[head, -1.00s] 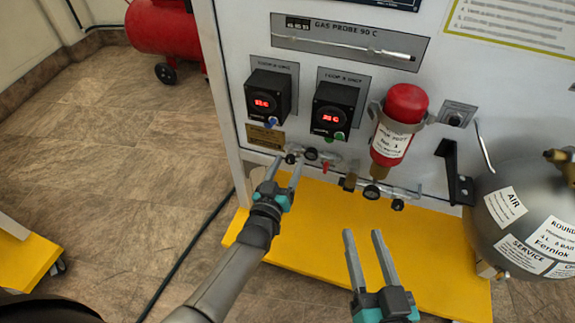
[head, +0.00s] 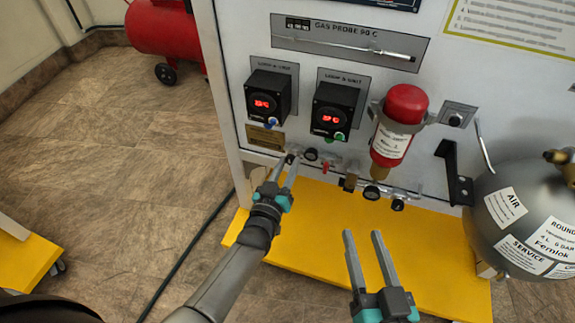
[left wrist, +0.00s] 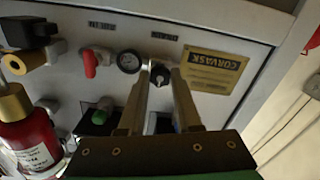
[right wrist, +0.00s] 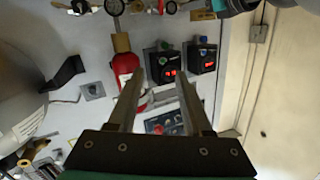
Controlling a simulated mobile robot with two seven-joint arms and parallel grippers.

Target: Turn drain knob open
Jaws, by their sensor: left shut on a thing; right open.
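A small black knob (left wrist: 160,74) sits at the end of the valve row on the panel's lower edge, beside a round gauge (left wrist: 129,61). My left gripper (left wrist: 161,86) is shut on this knob, one finger on each side. In the head view the knob (head: 290,159) shows between the left fingertips, partly covered. The small labels above it are too blurred to read. My right gripper (head: 361,234) is open and empty, low in front of the yellow base and apart from the panel.
A red lever (head: 325,167) is close to the right of the gauge. Two black controllers (head: 268,96) with red displays are above. A red filter bowl (head: 392,145) and a grey tank (head: 530,215) stand further right. The yellow base (head: 320,245) juts out below.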

